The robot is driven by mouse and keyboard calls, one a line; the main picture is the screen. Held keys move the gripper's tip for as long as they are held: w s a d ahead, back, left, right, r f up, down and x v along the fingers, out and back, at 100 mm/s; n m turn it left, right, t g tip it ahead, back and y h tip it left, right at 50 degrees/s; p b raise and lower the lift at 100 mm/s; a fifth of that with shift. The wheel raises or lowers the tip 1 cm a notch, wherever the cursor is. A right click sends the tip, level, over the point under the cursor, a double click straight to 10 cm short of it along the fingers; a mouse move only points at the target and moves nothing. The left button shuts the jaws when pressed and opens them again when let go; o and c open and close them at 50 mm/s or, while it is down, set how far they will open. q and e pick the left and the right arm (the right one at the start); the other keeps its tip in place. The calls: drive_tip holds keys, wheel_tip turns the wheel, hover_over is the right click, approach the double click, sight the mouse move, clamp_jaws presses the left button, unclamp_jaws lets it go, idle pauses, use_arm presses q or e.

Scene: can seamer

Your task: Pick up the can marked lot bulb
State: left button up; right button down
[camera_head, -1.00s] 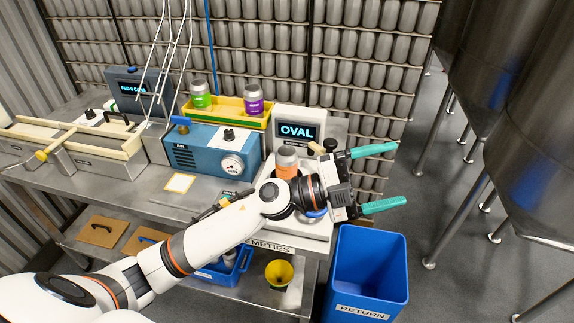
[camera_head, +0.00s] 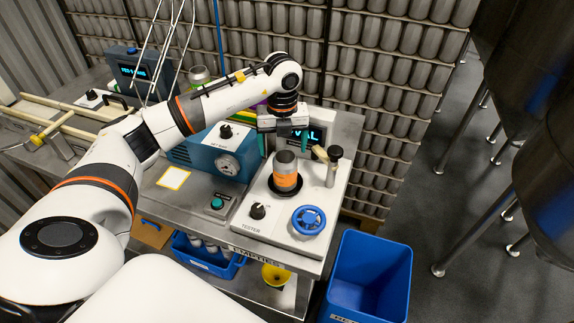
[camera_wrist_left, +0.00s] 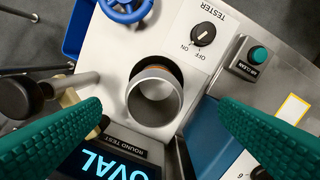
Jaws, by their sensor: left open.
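An orange-labelled can (camera_head: 285,178) stands upright on the tester (camera_head: 278,222); its writing is too small to read. In the left wrist view I look down on the can's open-looking grey top (camera_wrist_left: 155,97). My left gripper (camera_head: 284,143) is open and empty, above and behind the can in the head view, its teal fingers pointing down. In the wrist view its fingers lie to either side of the can, not touching it. A green-labelled can (camera_head: 198,76) stands at the back, partly behind my arm. The purple-labelled can is mostly hidden by my arm.
The tester has a display (camera_wrist_left: 108,162) reading OVAL, a blue handwheel (camera_head: 308,220), a black knob (camera_head: 257,211) and a black-topped post (camera_head: 334,165) right of the can. A blue gauge box (camera_head: 207,155) stands left. A blue return bin (camera_head: 368,278) stands at the front right.

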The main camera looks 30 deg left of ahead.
sight(285, 156)
use_arm(q)
wheel_tip(285, 156, down, 2)
drive_tip(key=shift+f+p, duration=0.2)
drive_tip(key=shift+p, duration=0.1)
drive_tip(key=f, duration=0.1)
drive_tip(key=f+p, duration=0.1)
drive_tip(key=f, duration=0.1)
drive_tip(key=f+p, duration=0.1)
drive_tip(key=shift+w+f, duration=0.4)
drive_tip(key=shift+f+p, duration=0.35)
drive_tip(key=shift+f, duration=0.25)
drive_tip(key=c, duration=1.1)
use_arm(e)
drive_tip(key=r, duration=0.3)
drive_tip(key=shift+s+d+r, duration=0.1)
drive_tip(key=shift+s+r, duration=0.15)
drive_tip(key=shift+r, duration=0.1)
use_arm(q)
drive_tip(key=shift+r, duration=0.15)
use_arm(e)
drive_tip(key=shift+f, duration=0.1)
